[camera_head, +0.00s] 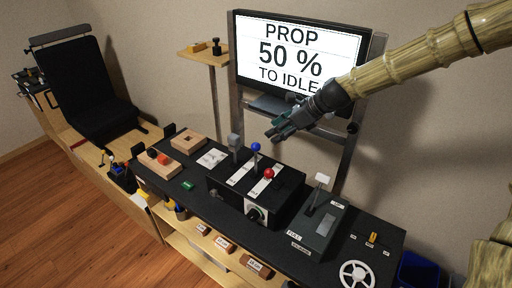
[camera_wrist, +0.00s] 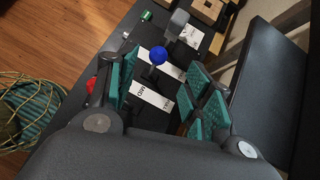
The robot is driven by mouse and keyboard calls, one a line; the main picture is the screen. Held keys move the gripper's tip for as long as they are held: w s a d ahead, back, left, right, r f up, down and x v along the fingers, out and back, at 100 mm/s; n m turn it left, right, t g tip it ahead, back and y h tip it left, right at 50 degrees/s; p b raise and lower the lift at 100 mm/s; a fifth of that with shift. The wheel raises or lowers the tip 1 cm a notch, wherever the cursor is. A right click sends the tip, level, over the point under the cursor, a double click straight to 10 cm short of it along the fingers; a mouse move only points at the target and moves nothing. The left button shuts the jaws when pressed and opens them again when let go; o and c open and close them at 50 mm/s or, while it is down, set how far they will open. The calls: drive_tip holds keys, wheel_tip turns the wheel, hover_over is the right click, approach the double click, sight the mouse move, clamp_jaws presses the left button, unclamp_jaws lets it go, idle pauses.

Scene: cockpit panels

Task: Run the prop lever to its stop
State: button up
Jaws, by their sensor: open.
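A black lever box (camera_head: 228,190) stands on the dark console. It carries a lever with a blue ball knob (camera_head: 256,147), one with a red ball knob (camera_head: 269,173) and one with a grey block knob (camera_head: 235,141). The monitor (camera_head: 290,55) reads "PROP 50 % TO IDLE". My gripper (camera_head: 284,128) is above and a little right of the blue knob, apart from it. In the wrist view the blue knob (camera_wrist: 159,55) shows beyond the open, empty fingers (camera_wrist: 163,75), between them. The red knob (camera_wrist: 91,86) is partly hidden by the left finger.
A grey lever unit (camera_head: 313,228) with a white-topped lever stands right of the box. A white handwheel (camera_head: 356,274) is at the console's front right. Wooden blocks (camera_head: 158,164) sit at left. The monitor stands close behind my gripper.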

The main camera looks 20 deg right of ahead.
sight(257, 144)
drive_tip(key=p+x, duration=0.1)
drive_tip(key=x, duration=0.4)
drive_tip(key=shift+f, duration=0.15)
drive_tip(key=shift+p+x, duration=0.8)
drive_tip(key=shift+x, duration=1.9)
clamp_jaws()
